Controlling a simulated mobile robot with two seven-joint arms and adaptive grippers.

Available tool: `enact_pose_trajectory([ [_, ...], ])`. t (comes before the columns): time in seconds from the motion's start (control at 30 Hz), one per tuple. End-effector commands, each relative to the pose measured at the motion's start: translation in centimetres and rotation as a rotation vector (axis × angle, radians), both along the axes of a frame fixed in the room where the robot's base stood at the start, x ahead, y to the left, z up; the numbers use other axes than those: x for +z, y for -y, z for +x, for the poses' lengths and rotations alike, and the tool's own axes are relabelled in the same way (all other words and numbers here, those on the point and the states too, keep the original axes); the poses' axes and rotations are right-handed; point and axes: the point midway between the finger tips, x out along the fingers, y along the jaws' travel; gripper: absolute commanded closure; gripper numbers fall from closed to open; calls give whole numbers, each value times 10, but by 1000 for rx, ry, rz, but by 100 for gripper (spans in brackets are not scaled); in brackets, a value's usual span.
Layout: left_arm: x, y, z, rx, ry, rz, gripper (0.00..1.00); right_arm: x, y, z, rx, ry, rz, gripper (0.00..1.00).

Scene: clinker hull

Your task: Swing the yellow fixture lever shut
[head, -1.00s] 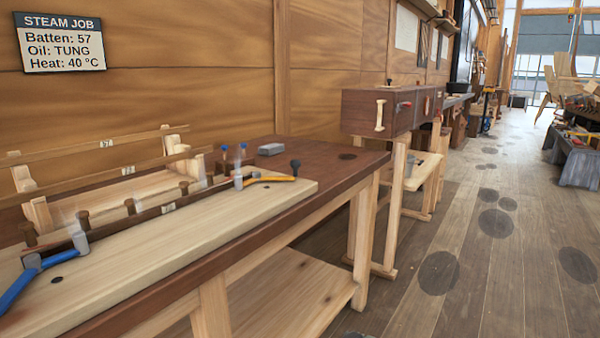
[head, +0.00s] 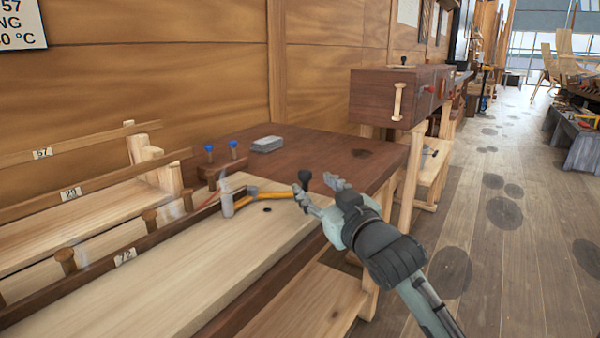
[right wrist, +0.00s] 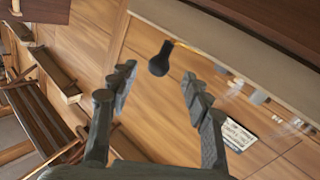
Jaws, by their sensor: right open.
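The yellow fixture lever (head: 268,195) lies low over the pale board, running right from its grey post (head: 227,198) to a black knob (head: 304,177). My right gripper (head: 320,189) is open and empty, its fingertips close to the knob at the board's right end. In the right wrist view the knob (right wrist: 160,58) shows in the gap between the two spread fingers (right wrist: 158,78); I cannot tell whether either finger touches it. My left gripper is in no view.
The pale board (head: 180,265) lies on a dark bench top (head: 320,150). A dark batten (head: 90,270) runs along pegs on the board. Two blue-topped pegs (head: 209,150) and a grey block (head: 267,144) stand behind the lever.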

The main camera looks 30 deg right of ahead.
Motion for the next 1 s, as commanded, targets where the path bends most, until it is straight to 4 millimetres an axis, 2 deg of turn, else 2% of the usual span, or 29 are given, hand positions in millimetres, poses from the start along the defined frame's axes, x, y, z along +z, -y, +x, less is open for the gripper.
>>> enact_pose_trajectory([
  [0.1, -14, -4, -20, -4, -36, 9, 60, 2, 4, 21, -1, 0, 0, 51],
  [0.27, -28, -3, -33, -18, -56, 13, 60, 1, 9, 45, 0, 0, 0, 51],
  [0.47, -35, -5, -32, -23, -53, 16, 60, 1, 12, 60, 0, 0, 0, 51],
  [0.73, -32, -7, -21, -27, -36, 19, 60, 0, 12, 61, 0, -1, 0, 51],
  [1.0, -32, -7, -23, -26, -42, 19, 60, 0, 12, 61, 0, -1, 0, 85],
])
